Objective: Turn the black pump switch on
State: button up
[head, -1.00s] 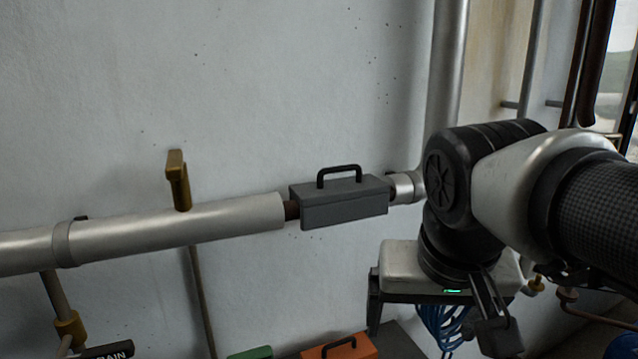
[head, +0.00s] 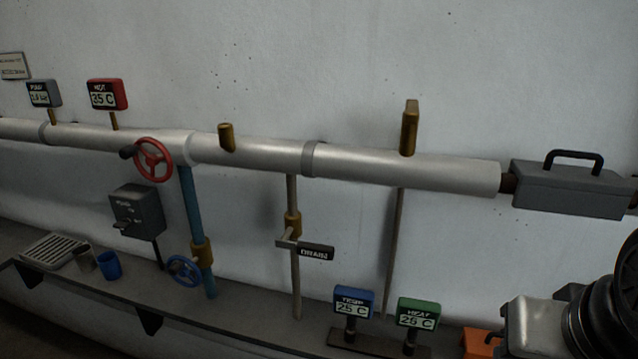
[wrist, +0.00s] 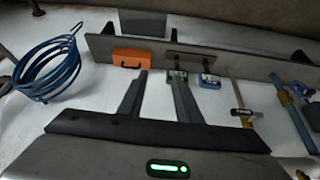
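The black pump switch is most likely the dark box (head: 138,212) on the wall below the pipe, left of the blue pipe, in the head view. A small lever (head: 130,228) sticks out from its front; its label is too small to read. In the head view the gripper is out of frame; only part of my arm shows at the lower right, far from the dark box.
A red handwheel (head: 153,159) sits above right of the box and a blue handwheel (head: 184,270) below right. A drain lever (head: 315,251) juts out farther right. Cups (head: 109,265) and a slotted tray (head: 54,250) stand on the shelf. A blue hose coil (wrist: 48,68) hangs near my gripper.

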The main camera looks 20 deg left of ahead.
aim_at(125, 223)
jog(key=u, duration=1.95)
jog(key=i+j+u, duration=0.15)
jog(key=i+j, duration=0.35)
jog(key=i+j+u, duration=0.1)
jog(key=i+j, duration=0.35)
jog(key=i+j+u, duration=0.15)
jog(key=i+j, duration=0.2)
jog(key=i, duration=0.25)
